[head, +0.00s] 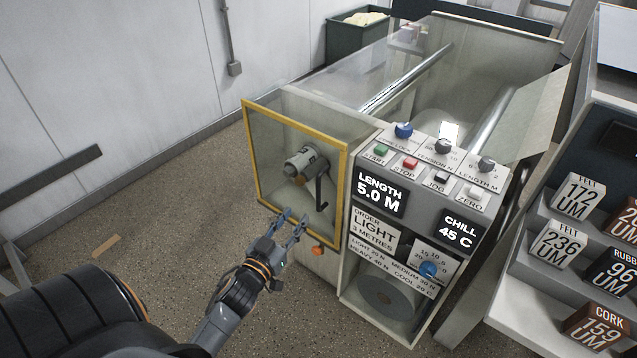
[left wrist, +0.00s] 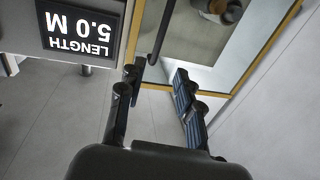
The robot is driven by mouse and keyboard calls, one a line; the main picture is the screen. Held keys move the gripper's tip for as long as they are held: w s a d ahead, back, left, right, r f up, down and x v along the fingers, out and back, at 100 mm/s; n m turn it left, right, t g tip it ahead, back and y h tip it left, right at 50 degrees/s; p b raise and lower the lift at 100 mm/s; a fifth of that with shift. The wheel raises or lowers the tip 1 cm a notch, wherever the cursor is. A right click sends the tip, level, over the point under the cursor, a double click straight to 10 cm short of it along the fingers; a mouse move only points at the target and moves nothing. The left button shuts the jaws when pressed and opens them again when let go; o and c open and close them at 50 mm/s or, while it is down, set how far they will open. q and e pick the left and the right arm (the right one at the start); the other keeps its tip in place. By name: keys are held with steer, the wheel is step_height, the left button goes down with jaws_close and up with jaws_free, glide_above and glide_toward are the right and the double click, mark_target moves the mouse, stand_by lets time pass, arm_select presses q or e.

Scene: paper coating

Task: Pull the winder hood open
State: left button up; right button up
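The winder hood (head: 346,190) is a clear box with a yellow frame on the left end of the machine. It looks closed over a grey winder (head: 304,163) with a dark upright bar (head: 321,192). My left gripper (head: 288,216) is at the hood's lower front edge, with its fingers spread and nothing visible between them. In the left wrist view, the open fingers (left wrist: 154,92) point toward the yellow frame (left wrist: 222,95), and a dark bar (left wrist: 160,33) shows beyond the fingertips. I cannot tell whether the fingers touch the hood. My right gripper is not in view.
The control panel (head: 428,160) with knobs and buttons adjoins the hood on the right. An orange knob (head: 318,250) sits below the hood's front edge. A rack of labelled sample blocks (head: 574,196) stands at far right. The floor (head: 180,215) left of the hood is mostly clear.

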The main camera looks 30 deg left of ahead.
arm_select(q)
glide_toward(318, 188)
steer(key=w, duration=0.6)
steer(key=w+a+p, duration=0.1)
steer(key=w, duration=0.2)
steer(key=shift+w+a, duration=0.2)
steer(key=shift+w, duration=0.2)
steer(key=shift+w+f, duration=0.1)
steer(key=shift+w, duration=0.3)
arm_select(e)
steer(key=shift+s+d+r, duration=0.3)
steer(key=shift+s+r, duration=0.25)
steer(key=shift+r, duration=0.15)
arm_select(q)
steer(key=c, duration=0.7)
jaws_close()
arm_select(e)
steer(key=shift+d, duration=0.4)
